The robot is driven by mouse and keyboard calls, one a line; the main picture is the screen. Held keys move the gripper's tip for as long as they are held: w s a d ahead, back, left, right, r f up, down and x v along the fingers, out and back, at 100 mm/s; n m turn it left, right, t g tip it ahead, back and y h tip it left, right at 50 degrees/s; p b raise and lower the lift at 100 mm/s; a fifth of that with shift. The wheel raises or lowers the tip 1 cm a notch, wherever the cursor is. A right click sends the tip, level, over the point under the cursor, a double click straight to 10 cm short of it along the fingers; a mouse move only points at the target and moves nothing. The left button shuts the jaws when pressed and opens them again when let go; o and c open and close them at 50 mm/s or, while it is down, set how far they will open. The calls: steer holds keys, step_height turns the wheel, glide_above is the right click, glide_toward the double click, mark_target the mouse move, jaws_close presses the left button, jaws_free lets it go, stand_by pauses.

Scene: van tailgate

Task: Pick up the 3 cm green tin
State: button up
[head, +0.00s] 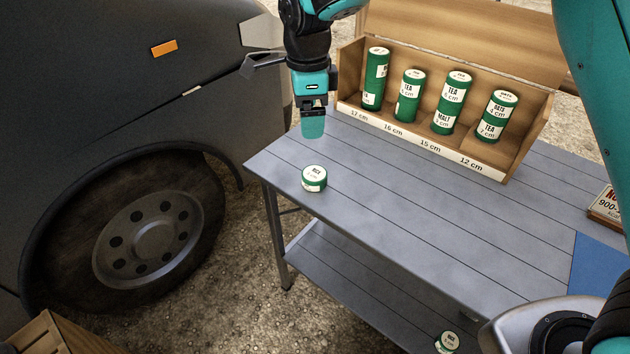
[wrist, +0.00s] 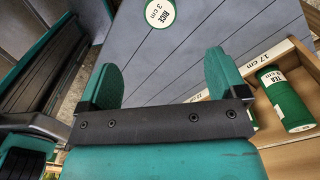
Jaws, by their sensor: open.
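The 3 cm green tin (head: 314,178) is short and round, with a white label and a white lid. It stands alone on the grey slatted table near its left corner. In the wrist view its lid (wrist: 160,13) reads "RICE 3 cm" and lies at the top edge, partly cut off, beyond my fingertips. My gripper (head: 313,125) is above the table's back left part, higher than the tin and behind it in the head view. In the wrist view the two teal fingers (wrist: 163,75) are wide apart with nothing between them.
A wooden rack (head: 480,162) with several green tin stacks and length labels stands at the table's back. A sign (head: 606,206) and blue patch (head: 598,268) are at the right. The van (head: 120,90) is left. The table's middle is clear.

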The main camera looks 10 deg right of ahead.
glide_above(314, 173)
steer(key=f, duration=1.1)
steer(key=shift+a, duration=0.35)
steer(key=shift+d+f, duration=0.2)
steer(key=shift+f, duration=1.15)
steer(key=shift+d+f, duration=0.2)
steer(key=shift+f, duration=1.1)
steer(key=c, duration=1)
steer(key=shift+r, duration=0.1)
steer(key=shift+c, duration=0.2)
